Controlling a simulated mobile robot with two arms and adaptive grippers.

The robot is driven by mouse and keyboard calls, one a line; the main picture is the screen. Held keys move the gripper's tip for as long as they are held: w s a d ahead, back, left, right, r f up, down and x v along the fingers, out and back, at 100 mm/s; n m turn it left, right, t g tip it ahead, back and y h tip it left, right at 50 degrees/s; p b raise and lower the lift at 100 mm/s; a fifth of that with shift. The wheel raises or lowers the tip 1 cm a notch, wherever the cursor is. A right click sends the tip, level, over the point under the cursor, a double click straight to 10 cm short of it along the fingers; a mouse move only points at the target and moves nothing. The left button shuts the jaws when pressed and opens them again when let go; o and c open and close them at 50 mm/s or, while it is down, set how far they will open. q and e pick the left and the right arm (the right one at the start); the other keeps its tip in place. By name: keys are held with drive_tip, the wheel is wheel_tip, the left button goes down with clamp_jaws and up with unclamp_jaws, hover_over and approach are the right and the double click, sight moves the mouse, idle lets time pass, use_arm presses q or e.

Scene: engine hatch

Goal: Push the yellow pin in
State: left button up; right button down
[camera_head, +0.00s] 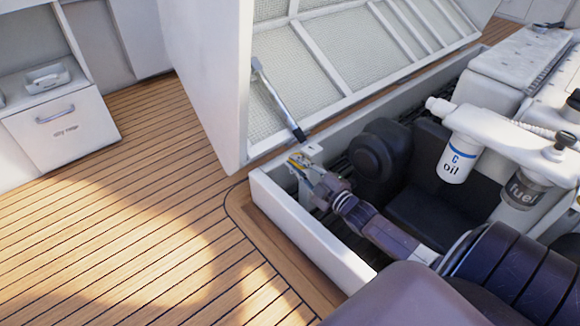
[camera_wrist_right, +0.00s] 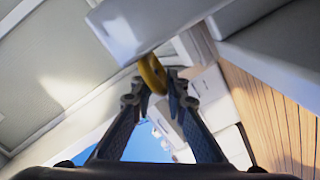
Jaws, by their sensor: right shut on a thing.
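My right gripper (camera_wrist_right: 157,90) is shut on the pin. In the head view my right gripper (camera_head: 312,176) reaches into the near left corner of the engine bay, at the foot of the hatch strut. There the pin is only a tiny yellow spot (camera_head: 296,163), partly hidden by the fingers. My left gripper is not in view.
The raised hatch (camera_head: 300,62) is propped by a grey strut (camera_head: 278,98) close to my gripper. The white bay wall (camera_head: 305,228) runs beside my right arm. An oil filter (camera_head: 459,157) and a fuel filter (camera_head: 524,190) stand at the right. Wooden deck (camera_head: 130,220) at the left is clear.

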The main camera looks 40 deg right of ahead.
drive_tip(key=shift+d+f, duration=0.2)
drive_tip(key=shift+f, duration=0.15)
drive_tip(key=c, duration=2)
unclamp_jaws()
drive_tip(key=shift+d+f, duration=0.1)
drive_tip(key=shift+c, duration=0.2)
drive_tip(key=shift+s, duration=0.15)
drive_tip(key=shift+s, duration=0.25)
drive_tip(key=s, duration=1.1)
drive_tip(key=shift+s+d, duration=0.15)
drive_tip(key=shift+d, duration=0.1)
